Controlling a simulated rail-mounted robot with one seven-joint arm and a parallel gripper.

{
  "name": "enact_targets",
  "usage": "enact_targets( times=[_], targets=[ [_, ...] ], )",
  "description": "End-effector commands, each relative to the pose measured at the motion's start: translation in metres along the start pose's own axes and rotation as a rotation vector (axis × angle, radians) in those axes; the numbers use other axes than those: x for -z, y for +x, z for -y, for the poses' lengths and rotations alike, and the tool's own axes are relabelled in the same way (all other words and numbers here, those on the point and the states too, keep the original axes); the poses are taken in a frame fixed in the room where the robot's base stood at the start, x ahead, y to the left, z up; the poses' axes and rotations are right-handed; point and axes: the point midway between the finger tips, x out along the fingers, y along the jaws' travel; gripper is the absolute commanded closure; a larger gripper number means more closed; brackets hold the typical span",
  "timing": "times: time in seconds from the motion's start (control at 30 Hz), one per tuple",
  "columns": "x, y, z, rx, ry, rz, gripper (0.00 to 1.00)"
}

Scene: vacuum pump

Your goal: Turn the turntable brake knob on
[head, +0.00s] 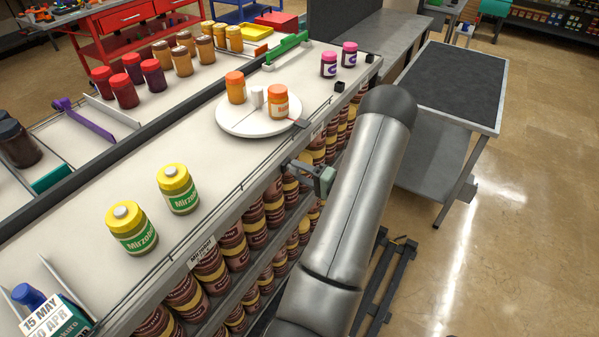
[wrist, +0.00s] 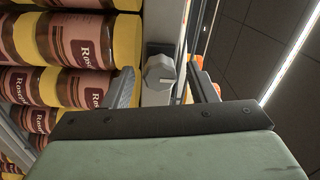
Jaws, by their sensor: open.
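The turntable (head: 235,122) is a white disc on the counter near its right edge, with two orange-lidded jars and a small white post on it. The brake knob (wrist: 158,72) shows in the wrist view as a grey faceted knob on a pale upright strip below the counter edge. I cannot make it out in the head view. My gripper (head: 294,166) is beside the shelf front, just below the turntable side. In the wrist view my gripper (wrist: 161,72) is open, with one finger left and one right of the knob. I cannot tell whether either finger touches it.
Shelves of brown-labelled jars (wrist: 70,40) lie close left of my gripper. Two yellow-lidded jars (head: 178,189) stand on the counter (head: 140,170). A grey table (head: 455,85) stands to the right of my arm, with open floor beyond.

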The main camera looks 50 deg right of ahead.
Motion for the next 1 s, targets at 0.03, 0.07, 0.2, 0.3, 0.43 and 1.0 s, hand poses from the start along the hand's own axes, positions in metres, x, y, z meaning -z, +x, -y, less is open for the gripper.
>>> enact_targets(
  times=[0.03, 0.07, 0.2, 0.3, 0.43, 1.0],
  targets=[
    [0.000, -0.008, -0.002, -0.002, 0.000, -0.003, 0.48],
    [0.001, -0.013, -0.003, -0.002, 0.000, -0.005, 0.48],
    [0.001, -0.044, -0.004, -0.003, -0.002, -0.006, 0.48],
    [0.000, -0.069, -0.004, -0.003, -0.001, -0.007, 0.48],
    [0.000, -0.102, -0.004, -0.003, -0.001, -0.006, 0.48],
    [0.000, -0.167, 0.000, -0.001, 0.001, -0.002, 0.48]
  ],
)
